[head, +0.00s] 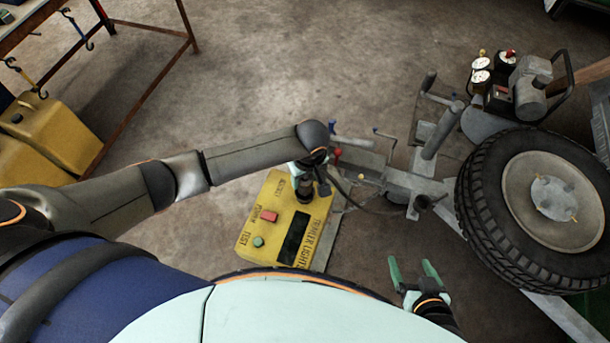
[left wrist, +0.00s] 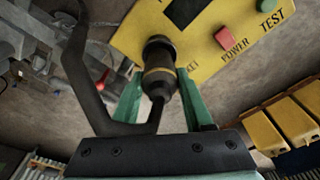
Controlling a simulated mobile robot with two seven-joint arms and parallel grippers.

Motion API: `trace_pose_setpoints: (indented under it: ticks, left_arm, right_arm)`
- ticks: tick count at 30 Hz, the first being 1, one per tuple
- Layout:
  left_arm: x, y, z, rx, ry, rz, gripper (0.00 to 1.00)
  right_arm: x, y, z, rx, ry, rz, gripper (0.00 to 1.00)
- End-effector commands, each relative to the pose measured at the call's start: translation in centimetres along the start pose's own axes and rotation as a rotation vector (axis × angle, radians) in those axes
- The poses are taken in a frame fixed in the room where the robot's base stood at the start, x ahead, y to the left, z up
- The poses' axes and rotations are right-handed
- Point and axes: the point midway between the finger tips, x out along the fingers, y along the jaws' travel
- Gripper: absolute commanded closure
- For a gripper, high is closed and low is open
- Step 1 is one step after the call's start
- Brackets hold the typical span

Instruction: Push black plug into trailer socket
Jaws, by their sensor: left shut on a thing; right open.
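My left gripper (left wrist: 160,86) is shut on the black plug (left wrist: 158,55), with one green finger on each side of it in the left wrist view. In the head view the left gripper (head: 308,178) is over the upper end of the yellow trailer lights box (head: 262,222). The plug's far end is against or just above the box (left wrist: 205,62), by a partly hidden label. The socket itself is hidden behind the plug, so I cannot tell how deep the plug sits. A black cable leads away from the plug. My right gripper (head: 412,270) is open and empty at the lower right.
The box carries a red power button (head: 268,216), a green test button (head: 258,241) and a dark display (head: 294,238). Right of it are a grey metal trailer frame (head: 415,185) and a wheel (head: 540,200). Yellow canisters (head: 50,130) stand left. The concrete floor behind is clear.

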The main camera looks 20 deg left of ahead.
Motion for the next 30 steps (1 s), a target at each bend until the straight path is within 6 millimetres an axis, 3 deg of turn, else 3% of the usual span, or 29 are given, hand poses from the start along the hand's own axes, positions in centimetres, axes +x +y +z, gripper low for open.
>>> trace_pose_setpoints:
  ticks: [30]
  left_arm:
    - [-0.04,0.07,0.04,0.000,0.000,0.001,1.00]
  right_arm:
    - [-0.65,-0.05,-0.70,0.000,0.000,0.000,0.14]
